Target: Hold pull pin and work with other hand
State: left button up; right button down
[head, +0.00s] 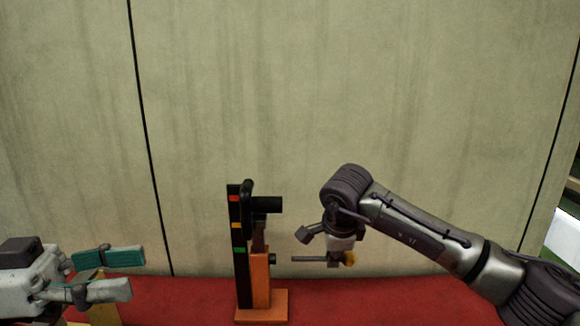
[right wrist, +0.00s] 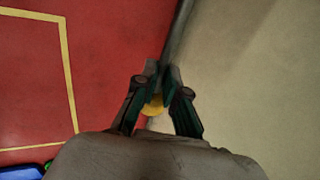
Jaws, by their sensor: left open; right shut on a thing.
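A stand on an orange base (head: 262,306) has an upright black bar (head: 238,262) with red, yellow and green marks. An orange block, a black cylinder (head: 266,205) and a small black stub (head: 273,260) are on its right side. My right gripper (head: 334,262) is right of the stand, shut on the pull pin, a grey rod (head: 308,259) with a yellow end (head: 349,258). The rod points left at the stub, with a visible gap. In the right wrist view the yellow end (right wrist: 153,106) sits between the fingers. My left gripper (head: 138,273) is open and empty, left of the stand.
The stand is on a red surface (head: 400,303) in front of a stained beige wall (head: 400,90). The right wrist view shows yellow lines (right wrist: 68,70) on red and a blue object (right wrist: 22,172) at bottom left. Red surface between left gripper and stand looks clear.

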aim_at(319, 258)
jog(key=shift+a, duration=1.5)
jog(key=c, duration=1.2)
grip_release()
